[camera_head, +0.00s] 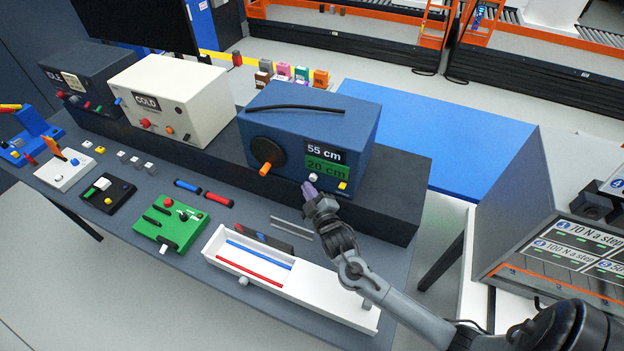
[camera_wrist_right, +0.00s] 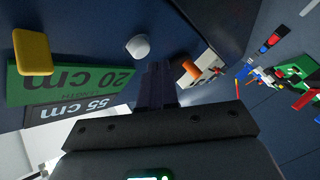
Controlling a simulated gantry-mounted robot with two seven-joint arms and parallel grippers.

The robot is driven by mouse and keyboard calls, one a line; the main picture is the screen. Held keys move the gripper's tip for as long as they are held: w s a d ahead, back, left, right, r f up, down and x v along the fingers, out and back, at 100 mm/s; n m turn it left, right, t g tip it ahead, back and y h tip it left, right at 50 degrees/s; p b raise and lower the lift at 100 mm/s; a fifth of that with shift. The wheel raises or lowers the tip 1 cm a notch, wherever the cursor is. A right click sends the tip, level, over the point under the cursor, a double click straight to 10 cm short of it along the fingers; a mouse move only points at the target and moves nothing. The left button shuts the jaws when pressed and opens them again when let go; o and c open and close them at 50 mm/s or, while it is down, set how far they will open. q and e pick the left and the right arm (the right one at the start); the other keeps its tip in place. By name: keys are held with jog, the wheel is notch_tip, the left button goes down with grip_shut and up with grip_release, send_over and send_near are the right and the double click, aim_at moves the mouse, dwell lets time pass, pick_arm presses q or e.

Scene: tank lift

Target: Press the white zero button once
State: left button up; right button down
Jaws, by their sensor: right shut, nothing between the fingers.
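The blue box (camera_head: 300,125) shows a black "55 cm" display and a green "20 cm" display. The white button (camera_head: 313,177) is on its front face under the green display, left of a yellow button (camera_head: 342,186). My right gripper (camera_head: 308,190) is shut and empty, its tips just below and left of the white button. In the right wrist view the white button (camera_wrist_right: 138,47) shows as a round knob just beyond and left of the shut fingers (camera_wrist_right: 157,80); the yellow button (camera_wrist_right: 32,53) is farther left. I cannot tell whether the fingertips touch the box. My left gripper is not in view.
A black dial with an orange handle (camera_head: 265,168) is on the box's left side. A white tray (camera_head: 325,303) with red and blue rods lies below my right gripper. A cream "COLD" box (camera_head: 185,85) and a green panel (camera_head: 172,222) stand to the left.

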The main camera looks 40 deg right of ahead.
jog(key=shift+w+d, duration=0.1)
jog(key=shift+d, duration=0.1)
dwell(0.7)
jog(key=shift+d, duration=0.2)
jog(key=shift+w+d+p, duration=0.25)
jog(key=shift+d+p, duration=0.1)
jog(key=shift+d, duration=0.05)
dwell(0.8)
dwell(0.5)
jog(key=shift+s+a+p, duration=0.35)
jog(key=shift+a+p, duration=0.15)
jog(key=shift+a, duration=0.25)
jog(key=shift+a, duration=0.15)
jog(key=shift+s+a+p, duration=0.35)
jog(key=shift+a, duration=0.35)
jog(key=shift+s+a+p, duration=0.3)
jog(key=shift+a+p, duration=0.1)
jog(key=shift+a, duration=0.35)
jog(key=shift+s+a+p, duration=0.35)
jog(key=shift+a, duration=0.35)
